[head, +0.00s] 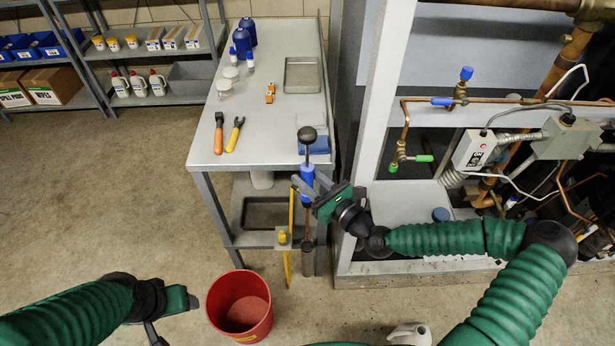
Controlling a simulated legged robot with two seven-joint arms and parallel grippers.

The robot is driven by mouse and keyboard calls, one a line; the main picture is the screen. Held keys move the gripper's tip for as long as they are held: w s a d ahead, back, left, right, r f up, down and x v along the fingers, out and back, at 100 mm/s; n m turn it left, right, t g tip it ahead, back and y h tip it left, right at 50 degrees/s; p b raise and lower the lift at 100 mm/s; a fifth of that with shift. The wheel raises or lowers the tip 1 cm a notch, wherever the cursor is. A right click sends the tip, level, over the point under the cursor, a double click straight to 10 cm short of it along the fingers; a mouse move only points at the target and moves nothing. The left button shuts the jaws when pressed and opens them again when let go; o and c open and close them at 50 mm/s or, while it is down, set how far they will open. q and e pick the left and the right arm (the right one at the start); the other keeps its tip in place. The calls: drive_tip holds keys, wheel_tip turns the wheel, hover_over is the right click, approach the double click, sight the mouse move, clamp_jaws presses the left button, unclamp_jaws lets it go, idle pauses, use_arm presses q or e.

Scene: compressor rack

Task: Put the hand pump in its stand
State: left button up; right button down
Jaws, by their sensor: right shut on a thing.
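The hand pump has a black round knob (307,135), a blue body (307,172) and a thin dark lower part. It is roughly upright in front of the table's right front corner. My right gripper (309,190) comes from the right and is shut on the hand pump around its blue body. A grey bracket (283,240) with a yellow piece stands just left of the pump's lower part; a dark grey tube (308,262) shows below the pump. I cannot tell which is the stand, or whether the pump touches it. My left gripper (176,312) is low at the left, apart from everything; its jaw opening is unclear.
The grey table (270,130) holds orange-handled tools (227,135), blue bottles (243,42) and a tray (303,74). A red bucket (240,305) stands on the floor near my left gripper. The compressor rack's white post (380,90) and pipes are close at right. Floor at left is clear.

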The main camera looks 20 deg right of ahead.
idle(0.6)
drive_tip(key=shift+f+b, duration=0.4)
drive_tip(key=shift+f, duration=0.1)
idle(0.7)
drive_tip(key=shift+f+b, duration=0.75)
drive_tip(key=shift+f, duration=0.1)
idle(1.7)
drive_tip(key=shift+f+b, duration=1.25)
drive_tip(key=shift+f, duration=0.3)
